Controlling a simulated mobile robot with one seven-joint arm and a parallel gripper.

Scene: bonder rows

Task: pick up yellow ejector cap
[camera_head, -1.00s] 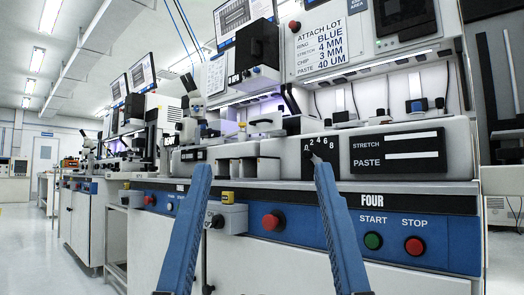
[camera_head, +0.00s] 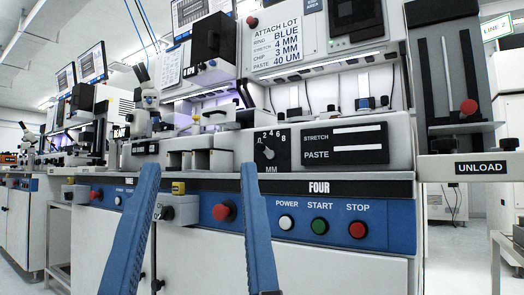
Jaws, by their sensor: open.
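A small yellow cap (camera_head: 178,187) sits on top of a grey box (camera_head: 178,209) on the front of the machine marked FOUR. A second small yellow piece (camera_head: 70,180) shows on a similar box at the neighbouring machine to the left. My gripper (camera_head: 200,165) reaches up from the bottom with two long blue fingers, wide apart and with nothing between them. In the picture the nearer yellow cap lies between the fingers, closer to the left one. The fingers do not appear to touch it; the exact distance cannot be told.
A red knob (camera_head: 225,211) sits right of the grey box. POWER (camera_head: 286,222), START (camera_head: 319,226) and STOP (camera_head: 358,230) buttons line the blue panel. Above are a dial (camera_head: 268,154) and white blocks (camera_head: 210,160). An UNLOAD station (camera_head: 480,167) stands at right.

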